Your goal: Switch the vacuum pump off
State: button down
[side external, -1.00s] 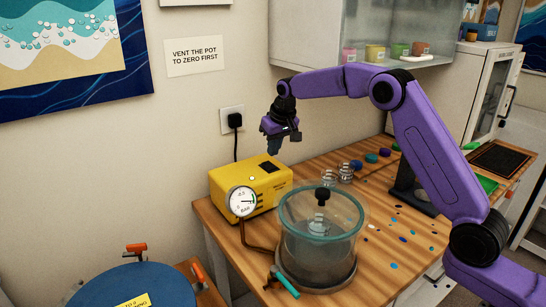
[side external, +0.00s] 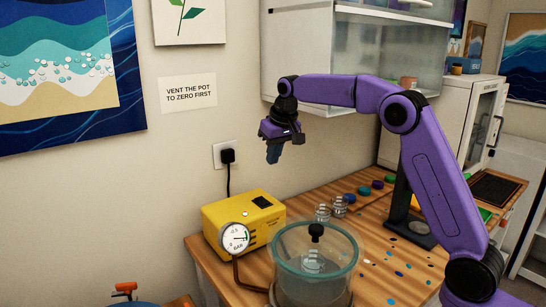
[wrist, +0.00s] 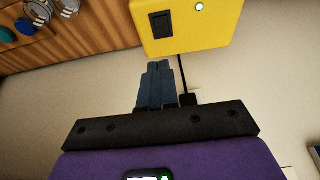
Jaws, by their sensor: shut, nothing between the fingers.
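The yellow vacuum pump (side external: 270,222) sits on the wooden table by the wall. Its black rocker switch (side external: 262,202) is on the top face; it also shows in the wrist view (wrist: 161,25). I cannot tell which way the rocker is tipped. A small round lamp (wrist: 199,7) on the pump top looks pale with a green rim. My gripper (side external: 273,158) is shut and empty, pointing down in the air above the pump, clear of the switch. Its dark fingers (wrist: 155,68) are together in the wrist view, apart from the pump.
A round gauge (side external: 235,238) is on the pump's front. A clear pot with a teal rim (side external: 315,232) stands close by. A black plug (side external: 227,156) and cord are on the wall behind. Cups stand behind the pot.

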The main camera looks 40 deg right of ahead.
jog(key=shift+w+r, duration=0.15)
jog(key=shift+w, duration=0.6)
send_over(264, 201)
jog(key=f, duration=1.2)
jog(key=shift+w+d, duration=0.1)
jog(key=shift+w, duration=0.15)
jog(key=shift+w+f, duration=0.1)
jog(key=shift+f, duration=0.65)
jog(key=shift+w+f, duration=0.1)
jog(key=shift+f, duration=0.25)
jog(key=shift+s, duration=0.9)
